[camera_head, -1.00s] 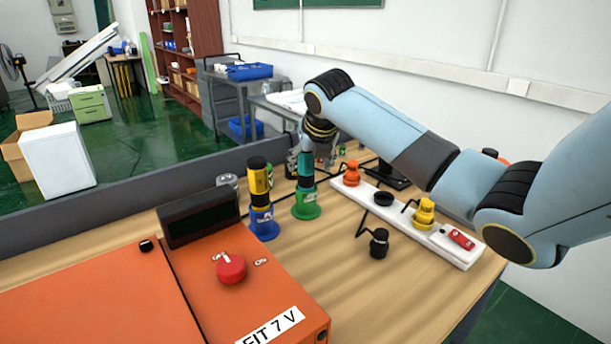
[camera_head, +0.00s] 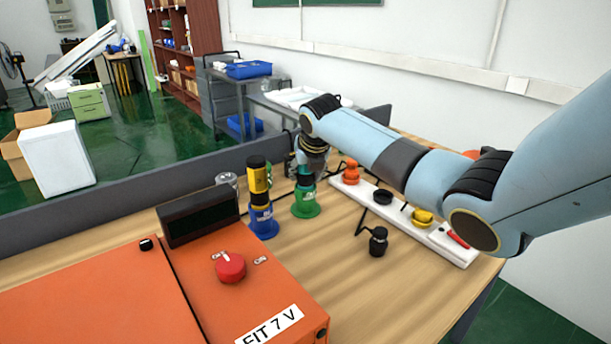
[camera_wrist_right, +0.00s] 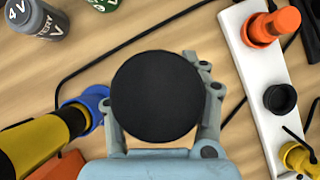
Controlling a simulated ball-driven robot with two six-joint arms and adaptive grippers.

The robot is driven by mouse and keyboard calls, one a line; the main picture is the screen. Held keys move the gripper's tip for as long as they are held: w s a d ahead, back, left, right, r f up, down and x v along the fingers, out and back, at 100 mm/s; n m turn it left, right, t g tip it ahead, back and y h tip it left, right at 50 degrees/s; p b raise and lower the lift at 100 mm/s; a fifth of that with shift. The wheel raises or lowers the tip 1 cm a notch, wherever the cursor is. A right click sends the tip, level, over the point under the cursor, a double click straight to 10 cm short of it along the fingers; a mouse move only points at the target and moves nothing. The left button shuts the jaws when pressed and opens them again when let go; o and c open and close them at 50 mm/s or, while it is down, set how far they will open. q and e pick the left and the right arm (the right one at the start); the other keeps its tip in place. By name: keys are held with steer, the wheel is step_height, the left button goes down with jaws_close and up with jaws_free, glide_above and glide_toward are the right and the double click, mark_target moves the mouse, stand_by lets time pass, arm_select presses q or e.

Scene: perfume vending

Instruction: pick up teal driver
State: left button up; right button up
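The teal driver (camera_head: 304,169) stands upright in a green holder (camera_head: 306,205) on the wooden table, its upper part largely hidden by my right gripper. My right gripper (camera_head: 307,163) is at the driver's upper part. In the right wrist view, the driver's round black top (camera_wrist_right: 155,95) fills the space between the fingers of my right gripper (camera_wrist_right: 160,110). The fingers look spread on either side of it; the black top hides much of the left finger, and contact is not clear. My left gripper is not in view.
A yellow-black driver (camera_head: 258,182) stands in a blue holder (camera_head: 262,222) just left. A white strip (camera_head: 435,236) with orange, black and yellow pieces lies to the right. A black piece (camera_head: 378,242) stands before it. An orange box (camera_head: 250,285) fills the front left.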

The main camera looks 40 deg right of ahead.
jaws_close()
